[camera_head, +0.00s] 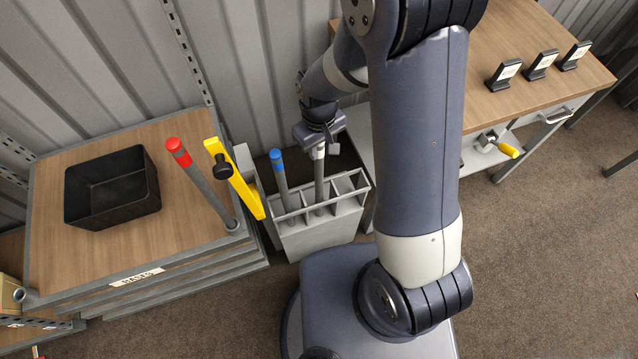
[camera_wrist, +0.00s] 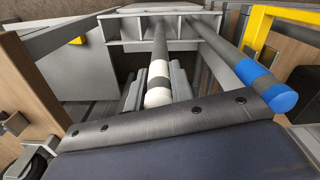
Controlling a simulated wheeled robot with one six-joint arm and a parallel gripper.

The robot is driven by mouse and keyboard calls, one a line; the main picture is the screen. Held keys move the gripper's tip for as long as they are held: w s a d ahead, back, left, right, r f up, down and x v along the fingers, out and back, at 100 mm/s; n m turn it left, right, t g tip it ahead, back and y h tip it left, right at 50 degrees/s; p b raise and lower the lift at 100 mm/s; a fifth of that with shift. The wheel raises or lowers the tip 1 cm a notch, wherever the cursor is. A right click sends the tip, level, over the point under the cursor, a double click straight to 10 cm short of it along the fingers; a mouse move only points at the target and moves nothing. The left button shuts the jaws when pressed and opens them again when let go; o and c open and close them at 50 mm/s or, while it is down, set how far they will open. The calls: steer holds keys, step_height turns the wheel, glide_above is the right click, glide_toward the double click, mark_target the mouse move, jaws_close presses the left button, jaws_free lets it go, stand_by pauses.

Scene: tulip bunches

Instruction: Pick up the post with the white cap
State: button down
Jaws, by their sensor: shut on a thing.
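The post with the white cap (camera_head: 319,180) stands upright in a compartment of the grey rack (camera_head: 318,238), its lower end hidden inside. In the wrist view its white cap (camera_wrist: 157,97), with a dark band below it, sits between the two grey fingers. My gripper (camera_head: 318,146) is shut on this post near its top. A post with a blue cap (camera_head: 281,178) stands in the rack just to the left; its blue cap (camera_wrist: 281,97) also shows at the right of the wrist view, apart from my fingers.
A black bin (camera_head: 112,188) sits on that cabinet. A workbench (camera_head: 520,40) with small black stands is at the right. Rack compartments to the right look empty.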

stand_by(0.4)
step_height(320, 180, up, 10)
steer(key=shift+r, duration=0.1)
stand_by(0.5)
steer(key=shift+r, duration=0.15)
